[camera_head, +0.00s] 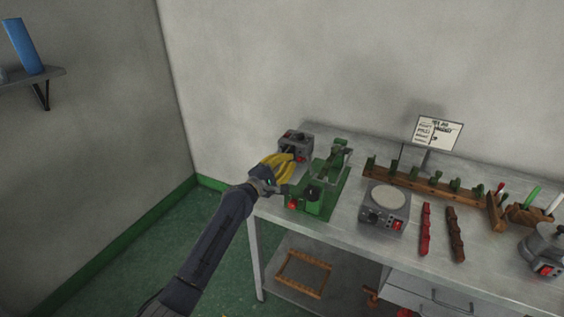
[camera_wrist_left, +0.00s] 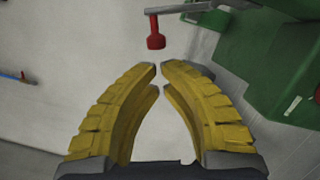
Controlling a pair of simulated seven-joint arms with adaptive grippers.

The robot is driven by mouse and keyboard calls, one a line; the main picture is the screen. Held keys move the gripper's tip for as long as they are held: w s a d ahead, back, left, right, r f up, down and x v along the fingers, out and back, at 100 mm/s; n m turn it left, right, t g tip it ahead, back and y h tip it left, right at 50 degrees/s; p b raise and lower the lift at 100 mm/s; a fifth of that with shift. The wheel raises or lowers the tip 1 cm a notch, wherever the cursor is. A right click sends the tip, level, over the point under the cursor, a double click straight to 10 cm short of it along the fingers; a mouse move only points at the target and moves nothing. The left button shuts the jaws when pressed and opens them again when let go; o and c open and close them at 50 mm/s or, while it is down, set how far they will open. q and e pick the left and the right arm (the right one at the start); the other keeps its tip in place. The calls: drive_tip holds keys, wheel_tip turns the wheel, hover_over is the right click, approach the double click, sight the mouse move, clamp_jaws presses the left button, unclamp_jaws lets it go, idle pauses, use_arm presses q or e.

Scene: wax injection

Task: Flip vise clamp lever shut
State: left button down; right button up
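The green vise (camera_head: 325,201) stands on the left part of the metal bench, and part of its green body (camera_wrist_left: 275,65) shows at the right of the left wrist view. A thin grey lever with a red knob (camera_wrist_left: 155,40) reaches out from the vise, just beyond my fingertips. My left gripper (camera_head: 293,163) is at the vise's left side. In the wrist view its yellow fingers (camera_wrist_left: 160,66) are almost together, with a narrow gap and nothing between them. The knob and fingers look apart. I cannot make out the lever in the head view. My right gripper is not visible.
A grey machine (camera_head: 295,143) stands behind my gripper. Right of the vise are a scale-like box with a round plate (camera_head: 386,198), red and brown strips (camera_head: 425,229), a wooden rack (camera_head: 425,182) and a sign (camera_head: 438,133). A wooden frame (camera_head: 303,274) lies on the lower shelf.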

use_arm(q)
drive_tip(key=shift+s+d+r, duration=0.1)
drive_tip(key=shift+d+r, duration=0.05)
idle(0.5)
drive_tip(key=shift+d+r+m, duration=0.1)
drive_tip(key=shift+r+m, duration=0.1)
drive_tip(key=shift+m, duration=0.2)
drive_tip(key=shift+s+d+r+m+g, duration=0.15)
drive_tip(key=shift+d+r+m+g, duration=0.15)
drive_tip(key=shift+r+m, duration=0.4)
